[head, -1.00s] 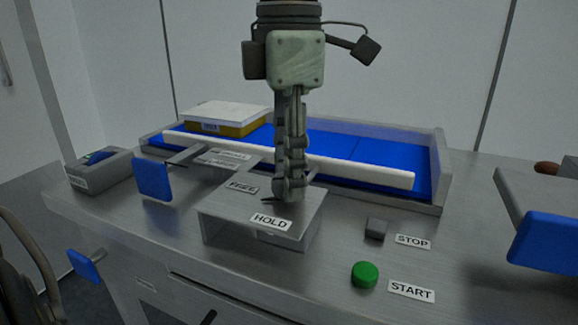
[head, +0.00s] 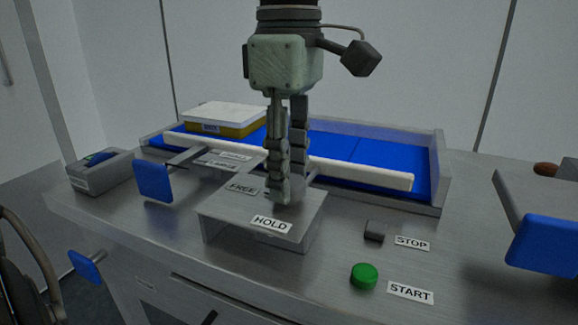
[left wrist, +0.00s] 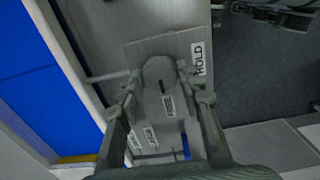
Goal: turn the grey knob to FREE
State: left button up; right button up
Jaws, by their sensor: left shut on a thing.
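The grey knob (left wrist: 158,72) sits on a raised metal plate (left wrist: 135,52), between the fingers of my left gripper (head: 279,198). In the left wrist view, one finger is on each side of the knob, and the gripper is shut on it. A dark mark on the knob is at its edge towards the FREE label (left wrist: 168,105). The HOLD label (left wrist: 198,58) is to the right of the knob there. In the head view the fingers hide most of the knob; the FREE label (head: 242,189) and HOLD label (head: 271,224) both show. My right gripper is not in view.
A green START button (head: 364,276) and a dark STOP switch (head: 374,232) are right of the plate. A white bar (head: 350,174) crosses behind it, before a blue belt (head: 385,160). Blue paddles stand at left (head: 153,182) and right (head: 545,245).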

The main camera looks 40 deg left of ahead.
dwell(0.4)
pick_arm(q)
jog(key=o, duration=1.2)
jog(key=shift+c, duration=0.2)
notch_tip(320, 180, up, 12)
